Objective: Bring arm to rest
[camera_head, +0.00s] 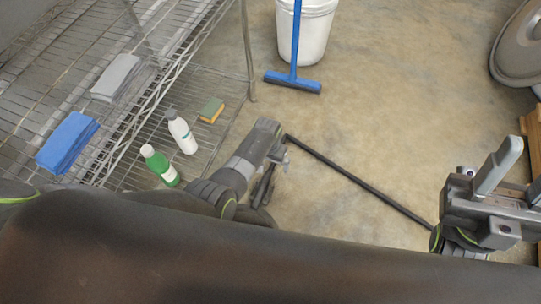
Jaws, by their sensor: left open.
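My left gripper (264,184) hangs from the end of my left arm, just right of the wire shelf and above the bare floor. Its dark fingers point down and look open, with nothing seen between them. Part of my right arm's end (497,172) shows at the right edge, with a light grey finger-like plate pointing up. Whether its jaws are open or shut is not clear. A large dark part of my own body hides the bottom of the view.
The wire shelf (205,84) holds a green bottle (160,166), a white bottle (182,133), a sponge (211,110), and blue (68,142) and grey (117,77) cloths. A blue squeegee (292,82) stands by a white bucket (306,30). A dark rod (360,182) crosses the floor.

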